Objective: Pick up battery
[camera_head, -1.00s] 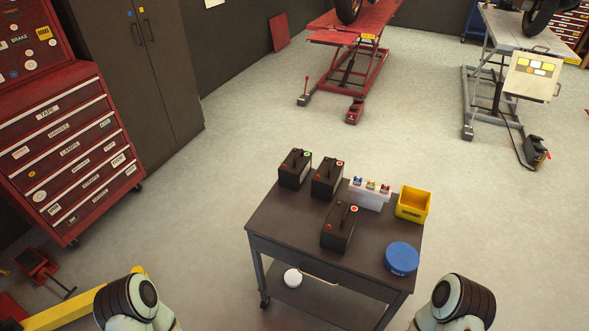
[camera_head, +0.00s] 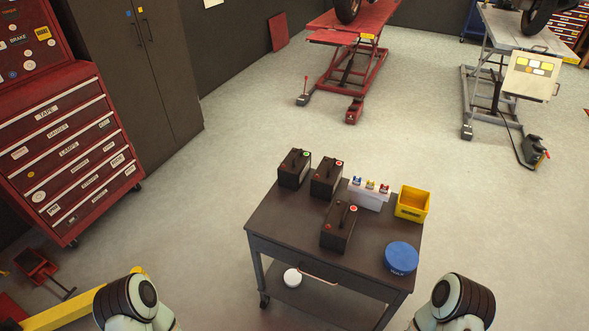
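Three black batteries with handles on top stand upright on a dark cart (camera_head: 275,226). One battery (camera_head: 293,169) with a green mark is at the back left. A second battery (camera_head: 326,178) with a red mark stands just right of it. A third battery (camera_head: 338,229), also with a red mark, stands nearer the front middle. Only parts of my two arms show at the bottom left and bottom right, apart from the cart. Both grippers are outside the picture.
The cart top also holds a white rack (camera_head: 367,199) with colored caps, a yellow bin (camera_head: 413,204) and a blue round tub (camera_head: 401,259). A white round item (camera_head: 292,277) is on its lower shelf. A red tool cabinet (camera_head: 75,150) stands left. Floor around the cart is mostly clear.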

